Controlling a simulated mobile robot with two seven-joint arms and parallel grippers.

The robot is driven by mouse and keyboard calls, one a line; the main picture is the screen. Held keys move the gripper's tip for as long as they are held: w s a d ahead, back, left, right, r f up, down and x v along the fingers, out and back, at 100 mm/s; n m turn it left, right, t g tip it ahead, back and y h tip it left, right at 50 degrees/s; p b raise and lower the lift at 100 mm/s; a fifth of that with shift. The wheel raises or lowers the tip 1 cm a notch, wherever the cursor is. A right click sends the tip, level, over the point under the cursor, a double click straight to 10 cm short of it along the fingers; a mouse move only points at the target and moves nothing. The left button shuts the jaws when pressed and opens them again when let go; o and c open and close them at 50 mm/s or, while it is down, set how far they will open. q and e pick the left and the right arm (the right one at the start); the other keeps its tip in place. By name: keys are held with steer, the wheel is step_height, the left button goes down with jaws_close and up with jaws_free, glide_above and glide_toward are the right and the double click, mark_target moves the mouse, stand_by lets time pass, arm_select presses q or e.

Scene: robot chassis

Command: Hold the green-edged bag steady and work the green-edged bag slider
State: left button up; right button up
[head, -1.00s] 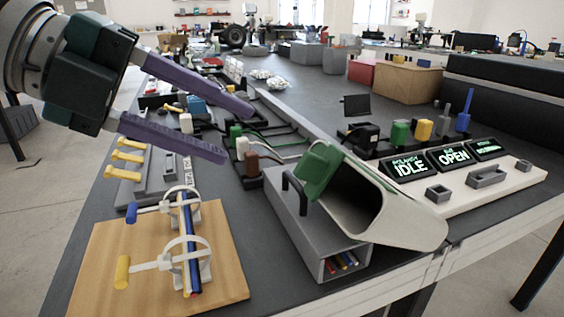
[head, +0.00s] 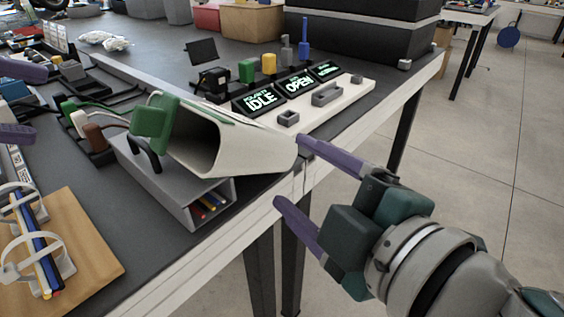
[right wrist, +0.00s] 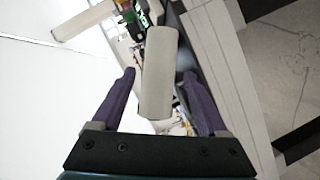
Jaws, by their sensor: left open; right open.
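My right gripper (head: 290,172) is open at the bag's right end. In the right wrist view, a pale part that appears to be the bag (right wrist: 160,70) shows between the spread fingers; contact cannot be told. My left gripper (head: 41,106) is open at the far left, partly out of view, apart from the bag.
The grey box (head: 175,188) holds coloured rods. A wooden board (head: 90,235) with strapped rods lies front left. A white panel with lit displays (head: 297,88) stands behind the bag. Coloured plugs and wires (head: 95,135) lie to the left. Floor is open beyond the table's right edge.

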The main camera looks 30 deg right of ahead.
mark_target(271, 157)
steer(key=shift+w+a, duration=0.15)
steer(key=shift+w, duration=0.2)
steer(key=w, duration=0.3)
steer(key=w+f, duration=0.1)
steer(key=w, duration=0.5)
steer(key=shift+f, duration=0.4)
steer(key=c, duration=1.2)
steer(key=shift+o, duration=0.2)
